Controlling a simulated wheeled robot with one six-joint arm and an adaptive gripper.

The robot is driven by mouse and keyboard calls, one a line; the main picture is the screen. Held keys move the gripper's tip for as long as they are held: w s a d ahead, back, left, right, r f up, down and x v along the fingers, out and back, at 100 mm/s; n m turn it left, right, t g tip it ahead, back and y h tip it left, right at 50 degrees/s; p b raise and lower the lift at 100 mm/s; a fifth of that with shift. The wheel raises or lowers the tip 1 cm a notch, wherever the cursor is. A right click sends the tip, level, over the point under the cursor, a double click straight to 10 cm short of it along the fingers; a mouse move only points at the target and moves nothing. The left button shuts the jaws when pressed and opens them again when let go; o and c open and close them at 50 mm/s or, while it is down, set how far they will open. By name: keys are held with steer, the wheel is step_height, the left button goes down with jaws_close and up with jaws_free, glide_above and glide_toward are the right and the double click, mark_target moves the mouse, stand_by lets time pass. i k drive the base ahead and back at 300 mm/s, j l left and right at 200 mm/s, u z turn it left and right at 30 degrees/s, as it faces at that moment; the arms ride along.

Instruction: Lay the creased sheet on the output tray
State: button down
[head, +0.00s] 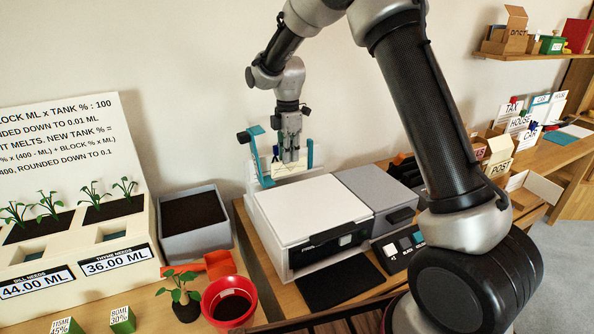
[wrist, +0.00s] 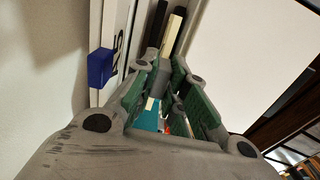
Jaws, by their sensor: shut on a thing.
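My gripper (head: 291,157) points down behind the printer's white lid, between two teal upright guides. It is shut on a pale cream sheet (head: 297,171), whose top edge shows just under the fingertips. I cannot make out the crease at this size. The sheet's lower part is hidden behind the printer (head: 310,207). In the wrist view my gripper's green-lined fingers (wrist: 178,85) reach away from the camera, and what lies between their tips is hard to tell. A flat black tray (head: 340,283) lies in front of the printer, with nothing on it.
A grey unit with buttons (head: 404,243) adjoins the printer on the right. A grey soil box (head: 193,223), a red pot (head: 230,302) and a planter board (head: 75,180) stand at left. Labelled boxes (head: 500,150) stand along the right. The wall is close behind my gripper.

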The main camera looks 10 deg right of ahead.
mark_target(347, 288)
steer(key=k, duration=1.5)
